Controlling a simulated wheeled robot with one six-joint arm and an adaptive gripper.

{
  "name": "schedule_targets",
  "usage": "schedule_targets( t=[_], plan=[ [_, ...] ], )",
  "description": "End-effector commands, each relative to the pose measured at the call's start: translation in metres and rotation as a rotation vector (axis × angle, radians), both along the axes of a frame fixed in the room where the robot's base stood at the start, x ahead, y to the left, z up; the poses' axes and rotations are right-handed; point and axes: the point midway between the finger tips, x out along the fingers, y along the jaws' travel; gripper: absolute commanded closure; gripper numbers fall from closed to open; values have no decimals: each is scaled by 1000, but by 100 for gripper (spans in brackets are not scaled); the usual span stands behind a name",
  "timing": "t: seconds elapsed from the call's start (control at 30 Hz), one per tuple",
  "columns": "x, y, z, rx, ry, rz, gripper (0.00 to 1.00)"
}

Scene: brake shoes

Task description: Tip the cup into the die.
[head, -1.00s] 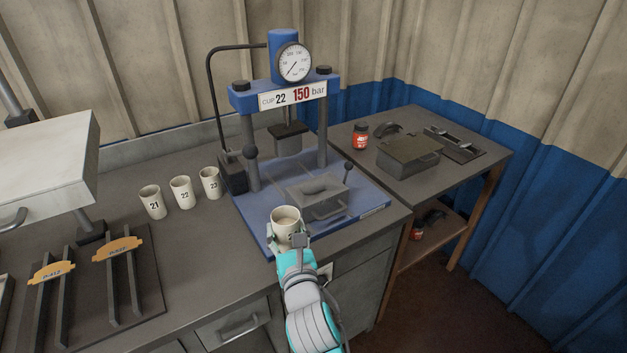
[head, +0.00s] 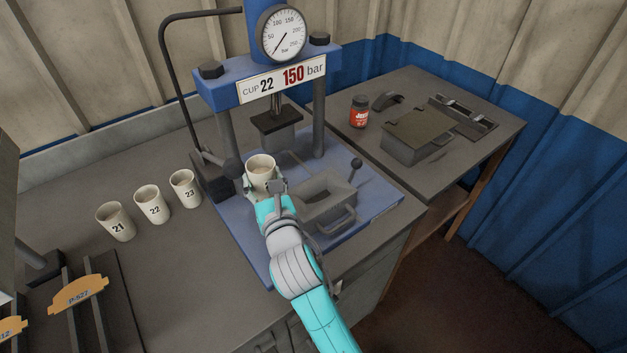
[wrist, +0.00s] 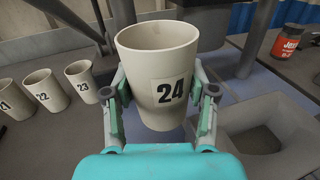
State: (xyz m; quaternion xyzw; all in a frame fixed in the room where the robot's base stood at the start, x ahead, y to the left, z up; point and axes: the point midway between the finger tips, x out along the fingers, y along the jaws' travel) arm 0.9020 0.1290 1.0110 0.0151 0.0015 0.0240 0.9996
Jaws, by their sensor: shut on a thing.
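The cup (head: 261,168), cream and labelled 24 in the wrist view (wrist: 160,75), is upright in my gripper (head: 264,190). My gripper is shut on its sides, and one finger shows on each side of the cup in the wrist view (wrist: 160,105). The contents of the cup are hard to make out. The die (head: 322,196) is a grey block with an open cavity and a front handle on the blue press base. The cup is above the base, to the left of the die and apart from it. In the wrist view the die (wrist: 268,125) is at the lower right.
Cups 21 (head: 117,222), 22 (head: 153,205) and 23 (head: 186,189) stand left of the press. The press ram (head: 277,120) and posts rise behind the die. A red jar (head: 360,111) is on the side table.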

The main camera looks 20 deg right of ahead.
Motion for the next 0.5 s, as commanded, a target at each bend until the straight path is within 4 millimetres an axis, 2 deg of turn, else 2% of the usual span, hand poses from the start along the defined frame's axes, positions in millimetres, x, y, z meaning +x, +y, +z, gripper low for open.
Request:
schedule_targets(
  t=[0.5],
  plan=[
    [0,-2,2,33,-7,0,83]
  ],
)
